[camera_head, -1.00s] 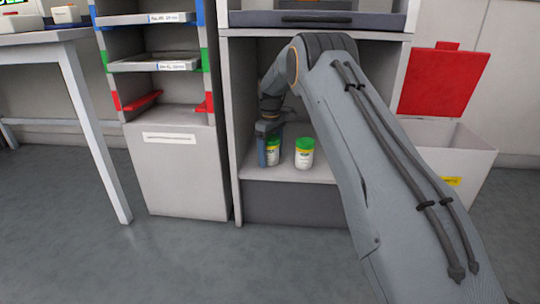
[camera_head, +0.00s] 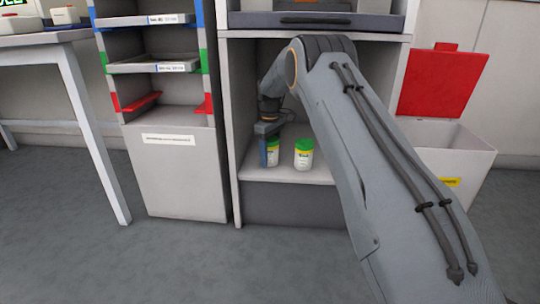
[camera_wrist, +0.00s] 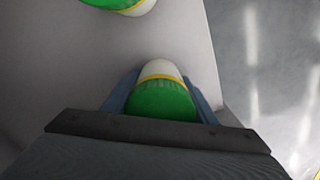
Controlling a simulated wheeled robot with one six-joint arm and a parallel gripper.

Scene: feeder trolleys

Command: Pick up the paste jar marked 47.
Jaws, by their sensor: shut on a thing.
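Two white jars with green lids and a yellow band are in the open lower bay of the cabinet. The left jar (camera_head: 273,152) is between the fingers of my gripper (camera_head: 267,150), which is shut on it. In the wrist view this held jar (camera_wrist: 163,95) shows between the two blue-grey fingers (camera_wrist: 160,98). The right jar (camera_head: 303,154) stands apart on the shelf floor; its edge shows at the top of the wrist view (camera_wrist: 122,4). I cannot read the number on either jar.
The bay's left wall (camera_head: 232,130) is close to my gripper, and a shelf (camera_head: 330,35) is above. A rack with coloured slots (camera_head: 155,66) stands left. A white bin (camera_head: 452,150) with a red lid (camera_head: 445,82) is at the right. A table (camera_head: 45,38) is far left.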

